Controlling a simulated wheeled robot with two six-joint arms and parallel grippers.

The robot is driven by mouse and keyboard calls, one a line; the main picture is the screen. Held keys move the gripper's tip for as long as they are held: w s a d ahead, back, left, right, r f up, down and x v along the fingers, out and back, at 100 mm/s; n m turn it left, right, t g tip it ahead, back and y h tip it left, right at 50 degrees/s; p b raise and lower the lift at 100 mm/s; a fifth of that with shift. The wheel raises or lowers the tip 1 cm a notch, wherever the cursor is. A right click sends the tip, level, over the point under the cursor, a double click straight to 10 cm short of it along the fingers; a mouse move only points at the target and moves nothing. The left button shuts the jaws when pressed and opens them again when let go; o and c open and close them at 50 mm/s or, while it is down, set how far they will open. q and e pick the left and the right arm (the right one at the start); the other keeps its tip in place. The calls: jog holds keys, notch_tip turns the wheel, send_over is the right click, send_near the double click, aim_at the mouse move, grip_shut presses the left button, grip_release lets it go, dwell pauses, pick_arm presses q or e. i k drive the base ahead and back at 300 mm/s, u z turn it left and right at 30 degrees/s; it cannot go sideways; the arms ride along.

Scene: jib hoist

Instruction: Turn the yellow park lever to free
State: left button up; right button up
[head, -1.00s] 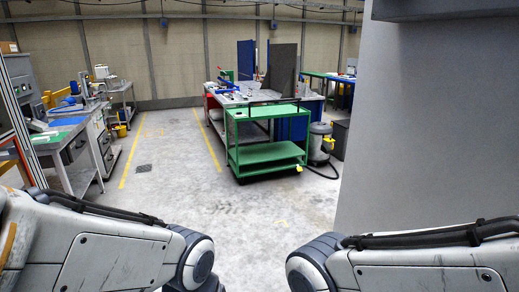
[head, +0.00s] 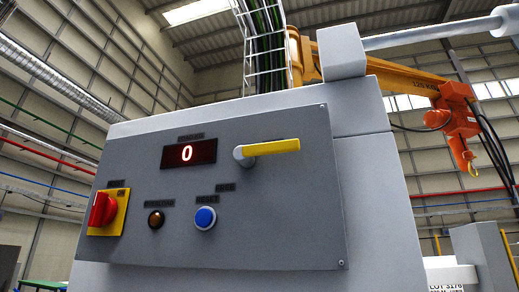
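The yellow park lever (head: 272,147) sits at the upper right of a grey control panel (head: 260,230) in the head view. Its grey hub (head: 243,156) is at the left end and the yellow handle points right, nearly horizontal. The small labels around it are too dark to read surely. The panel also has a red display (head: 188,154) reading 0, a red rotary switch on a yellow plate (head: 103,211), an amber lamp (head: 156,219) and a blue button (head: 205,218). Neither of my grippers shows in this view.
The panel is on a large grey cabinet (head: 362,180). An orange jib hoist (head: 458,115) with a hook rises behind it at the right. A cable ladder (head: 262,50) goes up from the cabinet top. A white block with lot lettering (head: 450,275) stands at lower right.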

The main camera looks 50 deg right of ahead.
aim_at(245, 155)
jog(key=u, duration=0.35)
jog(key=k, duration=1.5)
jog(key=u, duration=0.15)
